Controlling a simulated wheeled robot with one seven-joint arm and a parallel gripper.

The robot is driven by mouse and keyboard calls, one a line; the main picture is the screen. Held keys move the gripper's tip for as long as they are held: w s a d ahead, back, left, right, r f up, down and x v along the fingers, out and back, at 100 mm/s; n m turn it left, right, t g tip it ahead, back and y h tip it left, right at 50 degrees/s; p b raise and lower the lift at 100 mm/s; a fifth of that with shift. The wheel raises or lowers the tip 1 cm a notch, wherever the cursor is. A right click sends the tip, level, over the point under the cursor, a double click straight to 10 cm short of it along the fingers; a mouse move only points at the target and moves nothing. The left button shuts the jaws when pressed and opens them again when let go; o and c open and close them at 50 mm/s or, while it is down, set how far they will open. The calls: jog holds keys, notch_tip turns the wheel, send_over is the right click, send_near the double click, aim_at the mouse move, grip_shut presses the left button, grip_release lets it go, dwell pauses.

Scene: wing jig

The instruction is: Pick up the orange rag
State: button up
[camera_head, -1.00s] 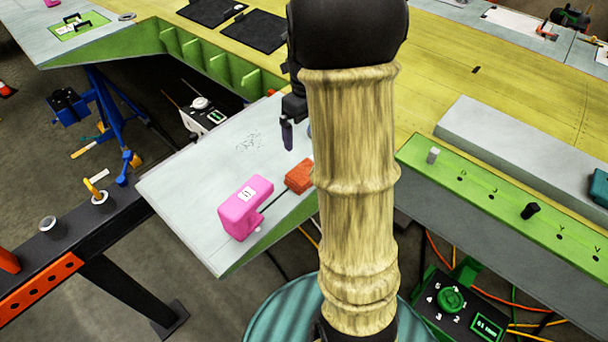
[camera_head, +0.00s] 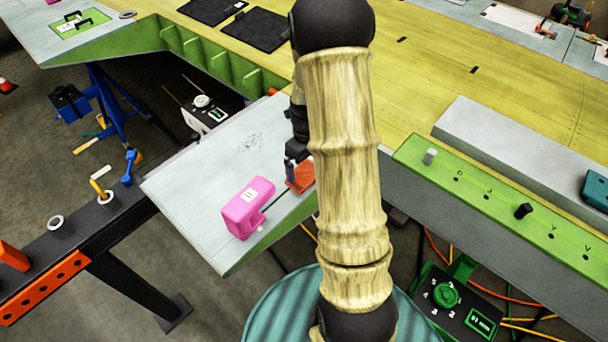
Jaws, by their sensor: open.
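The orange rag (camera_head: 301,178) is a small folded block on the pale grey panel (camera_head: 190,180), just right of the pink tool. My gripper (camera_head: 296,160) is at the rag, its dark fingers over the rag's upper left part. Part of the rag is hidden behind the gripper and my arm. The jaws are open; whether a finger touches the rag cannot be seen.
A pink block-shaped tool (camera_head: 247,208) stands close left of the rag. A green rail with pegs (camera_head: 470,190) lies to the right, and a dark beam (camera_head: 90,220) to the left. The panel's left part is clear.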

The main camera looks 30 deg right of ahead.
aim_at(304, 173)
jog(key=f+p, duration=0.3)
jog(key=f, duration=0.1)
jog(key=shift+w+a, duration=0.3)
jog(key=shift+f, duration=0.6)
jog(key=c, duration=0.7)
jog(key=shift+r, duration=0.1)
notch_tip(304, 173, up, 10)
jog(key=b, duration=0.3)
dwell(0.3)
